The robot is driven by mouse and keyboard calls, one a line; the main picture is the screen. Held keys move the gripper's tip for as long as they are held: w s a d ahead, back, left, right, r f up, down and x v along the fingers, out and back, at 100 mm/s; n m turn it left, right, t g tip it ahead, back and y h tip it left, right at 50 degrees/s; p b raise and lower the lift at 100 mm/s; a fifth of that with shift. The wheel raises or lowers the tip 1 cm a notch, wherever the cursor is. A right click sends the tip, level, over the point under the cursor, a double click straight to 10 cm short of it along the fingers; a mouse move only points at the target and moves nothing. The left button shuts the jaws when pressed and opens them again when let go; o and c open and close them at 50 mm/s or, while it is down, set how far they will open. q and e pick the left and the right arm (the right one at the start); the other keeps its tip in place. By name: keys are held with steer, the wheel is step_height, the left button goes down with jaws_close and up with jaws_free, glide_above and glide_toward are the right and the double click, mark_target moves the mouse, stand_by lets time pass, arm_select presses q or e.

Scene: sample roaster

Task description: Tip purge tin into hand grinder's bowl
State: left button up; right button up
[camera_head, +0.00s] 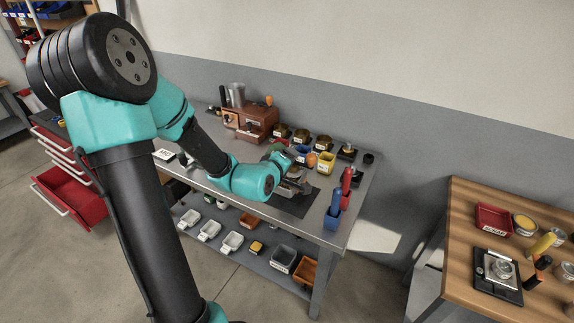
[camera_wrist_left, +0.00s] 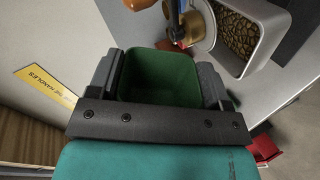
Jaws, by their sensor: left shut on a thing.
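My left gripper (camera_wrist_left: 160,82) is shut on a green square tin, the purge tin (camera_wrist_left: 160,68), with a finger on each side. The tin's mouth faces the wrist camera and its inside is dark; I cannot tell whether anything is in it. Past the tin, at the upper right of the wrist view, is a copper-coloured round part with a dark rod (camera_wrist_left: 203,25), perhaps the hand grinder. Beside it is a grey rectangular container of brown beans (camera_wrist_left: 240,38). In the head view my left gripper (camera_head: 284,162) is over the workbench; the forearm partly hides what is under it.
A dark mat (camera_head: 296,204) lies at the bench front. A wooden-cased roaster (camera_head: 250,121) stands behind. Yellow (camera_head: 326,163) and blue (camera_head: 332,215) holders crowd the right side. A wooden table (camera_head: 462,235) stands apart on the right. Red drawers (camera_head: 72,195) stand open at left.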

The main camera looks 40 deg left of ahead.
mark_target(267, 152)
arm_select(q)
steer(key=shift+s+a+r+n+h, duration=0.1)
steer(key=shift+a+r+n+h, duration=0.25)
steer(key=shift+n+h, duration=0.35)
steer(key=shift+w+a+r+n+h, duration=0.1)
steer(key=shift+a+r+n+h, duration=0.1)
steer(key=shift+a+n+h, duration=0.5)
steer(key=shift+s+a+r+n+h, duration=0.15)
steer(key=shift+r+n+h, duration=0.2)
steer(key=shift+n, duration=0.65)
steer(key=n+h, duration=0.1)
steer(key=a+n+t, duration=0.1)
steer(key=n+h, duration=0.1)
steer(key=n, duration=0.1)
steer(key=shift+s+a+r+h, duration=0.1)
steer(key=shift+a+r+h, duration=0.25)
steer(key=shift+a+r+n+t+h, duration=0.15)
steer(key=shift+n+t+h, duration=0.1)
steer(key=shift+n, duration=0.25)
steer(key=shift+a+n+t+h, duration=0.15)
steer(key=shift+n+t+h, duration=0.1)
steer(key=shift+n, duration=0.25)
steer(key=n, duration=0.1)
steer(key=n+t+h, duration=0.1)
steer(key=n, duration=0.1)
steer(key=f+n+t, duration=0.1)
steer(key=n, duration=0.1)
steer(key=shift+a, duration=0.3)
